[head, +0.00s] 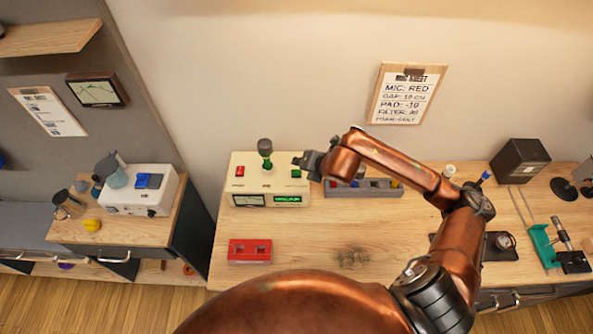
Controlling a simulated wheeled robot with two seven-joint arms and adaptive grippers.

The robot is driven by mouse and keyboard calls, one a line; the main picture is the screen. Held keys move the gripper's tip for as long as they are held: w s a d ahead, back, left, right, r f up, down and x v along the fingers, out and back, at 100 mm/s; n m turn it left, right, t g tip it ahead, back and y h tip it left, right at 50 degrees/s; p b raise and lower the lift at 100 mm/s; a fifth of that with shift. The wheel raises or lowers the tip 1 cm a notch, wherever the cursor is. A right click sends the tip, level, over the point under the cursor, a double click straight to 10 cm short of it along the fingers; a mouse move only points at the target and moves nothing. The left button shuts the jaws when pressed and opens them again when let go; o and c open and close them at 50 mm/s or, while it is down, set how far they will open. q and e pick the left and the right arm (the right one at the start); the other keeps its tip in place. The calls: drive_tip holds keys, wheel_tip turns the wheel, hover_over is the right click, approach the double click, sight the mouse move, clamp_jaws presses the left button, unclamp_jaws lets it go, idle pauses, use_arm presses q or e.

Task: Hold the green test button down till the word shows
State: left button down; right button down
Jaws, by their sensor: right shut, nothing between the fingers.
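The cream tester box (246,186) stands on the wooden bench against the wall. A green button (296,174) is at the right of its top, and a red button (240,171) is at the left. A green word glows on the small dark display (288,199) on its front, too small to read surely. My right gripper (299,162) is shut and empty, with its tips right by the green button. I cannot tell whether they touch it or whether it is pressed. My left gripper is out of view.
A grey tray (362,188) lies behind my right arm. A paper sheet on a clipboard (407,95) hangs on the wall. The bench front is mostly clear.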

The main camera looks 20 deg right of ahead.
drive_tip(key=shift+r+p, duration=0.45)
drive_tip(key=shift+r, duration=1)
drive_tip(key=shift+f, duration=0.1)
